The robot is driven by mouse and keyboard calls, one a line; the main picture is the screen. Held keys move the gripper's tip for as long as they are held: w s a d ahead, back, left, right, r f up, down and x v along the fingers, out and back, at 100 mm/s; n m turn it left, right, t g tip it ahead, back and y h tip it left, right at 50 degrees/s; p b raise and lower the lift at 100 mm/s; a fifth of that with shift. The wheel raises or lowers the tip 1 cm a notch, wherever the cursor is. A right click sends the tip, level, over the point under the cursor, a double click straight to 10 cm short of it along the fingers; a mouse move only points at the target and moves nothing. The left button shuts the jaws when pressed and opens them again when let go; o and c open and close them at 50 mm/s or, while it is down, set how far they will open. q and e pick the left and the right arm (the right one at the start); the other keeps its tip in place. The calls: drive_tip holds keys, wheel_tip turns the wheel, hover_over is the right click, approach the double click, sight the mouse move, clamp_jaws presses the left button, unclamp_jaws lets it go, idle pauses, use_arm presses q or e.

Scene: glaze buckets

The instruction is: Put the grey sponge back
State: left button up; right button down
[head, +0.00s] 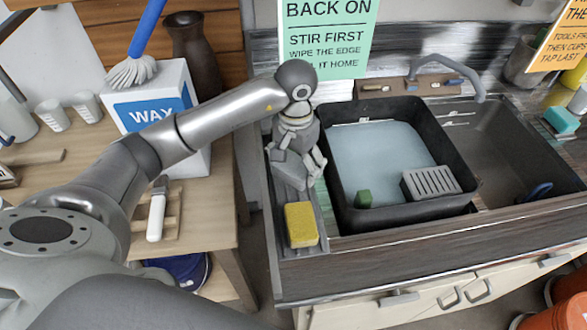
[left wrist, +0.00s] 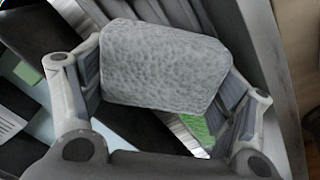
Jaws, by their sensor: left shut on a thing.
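The grey sponge (head: 289,176) is held between the fingers of my left gripper (head: 299,167) over the narrow grey tray (head: 323,236) on the sink's left edge. The left wrist view shows the sponge (left wrist: 165,66) large, with the fingers on either side of it. Whether its underside touches the tray I cannot tell. A yellow sponge (head: 301,225) lies at the tray's near end. A green patch (left wrist: 196,130) shows below the grey sponge in the left wrist view. My right gripper is not in view.
Right of the tray is a black basin (head: 345,222) of pale water, with a green block (head: 363,199) and a slotted grey block (head: 431,182). A tap (head: 450,66) stands behind. A WAX box (head: 190,85) and dark vase (head: 194,47) stand left, near my arm.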

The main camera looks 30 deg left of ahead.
sight(294, 174)
use_arm(q)
drive_tip(key=f, duration=0.1)
drive_tip(key=p, duration=0.1)
drive_tip(key=f, duration=0.1)
drive_tip(key=shift+a+f+p, duration=0.25)
drive_tip(key=shift+f+p, duration=0.1)
drive_tip(key=shift+p, duration=0.05)
drive_tip(key=shift+f, duration=0.5)
drive_tip(key=shift+f, duration=0.2)
drive_tip(key=o, duration=0.9)
drive_tip(key=shift+r, duration=0.1)
